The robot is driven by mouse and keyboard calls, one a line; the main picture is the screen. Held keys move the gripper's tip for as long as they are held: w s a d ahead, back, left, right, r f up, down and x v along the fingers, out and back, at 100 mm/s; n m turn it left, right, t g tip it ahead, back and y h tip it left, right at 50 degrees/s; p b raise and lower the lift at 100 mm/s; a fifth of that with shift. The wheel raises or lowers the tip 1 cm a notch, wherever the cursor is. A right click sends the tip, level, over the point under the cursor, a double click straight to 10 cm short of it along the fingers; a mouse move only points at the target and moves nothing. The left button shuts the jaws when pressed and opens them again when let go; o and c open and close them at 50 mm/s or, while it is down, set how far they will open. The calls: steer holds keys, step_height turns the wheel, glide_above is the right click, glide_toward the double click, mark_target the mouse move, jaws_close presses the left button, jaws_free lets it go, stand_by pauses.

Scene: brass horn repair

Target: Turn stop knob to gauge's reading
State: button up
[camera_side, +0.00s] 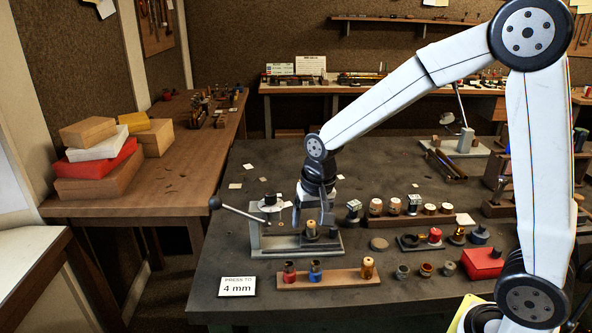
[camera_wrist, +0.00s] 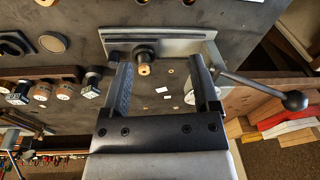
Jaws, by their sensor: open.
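A grey press fixture (camera_side: 275,246) stands on the dark bench, with a lever ending in a dark ball (camera_side: 215,203) at its left. A brass-topped knob (camera_side: 311,228) stands on the fixture; it also shows in the wrist view (camera_wrist: 144,70), and I cannot tell for sure that it is the stop knob. A pale round disc, perhaps the gauge (camera_side: 284,205), is beside my gripper; its reading is not legible. A card (camera_side: 237,287) reads "PRESS TO 4 mm". My gripper (camera_side: 312,208) points down over the fixture, open and empty. In the wrist view the knob appears between the fingers, closer to the left one.
A wooden rack (camera_side: 330,279) with several coloured plugs lies in front of the fixture. Another rack (camera_side: 410,219) of capped parts and a red box (camera_side: 483,263) are to the right. Loose rings lie between them. The bench left of the fixture is mostly clear.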

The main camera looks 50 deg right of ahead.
mark_target(271, 192)
steer(key=w+r+m, duration=0.2)
steer(key=w+m, duration=0.1)
steer(key=w, duration=0.1)
steer(key=w+d+r+m+g, duration=0.1)
steer(key=w+r+m, duration=0.1)
steer(key=w+m, duration=0.2)
steer(key=w+r+m, duration=0.2)
steer(key=w+m, duration=0.1)
steer(key=w, duration=0.2)
steer(key=shift+d+r, duration=0.2)
steer(key=shift+d, duration=0.1)
steer(key=shift+w+d+r+m+g, duration=0.1)
steer(key=shift+w+r+m+g, duration=0.3)
steer(key=shift+m, duration=0.3)
steer(key=shift+f, duration=0.2)
steer(key=shift+f, duration=3.75)
jaws_close()
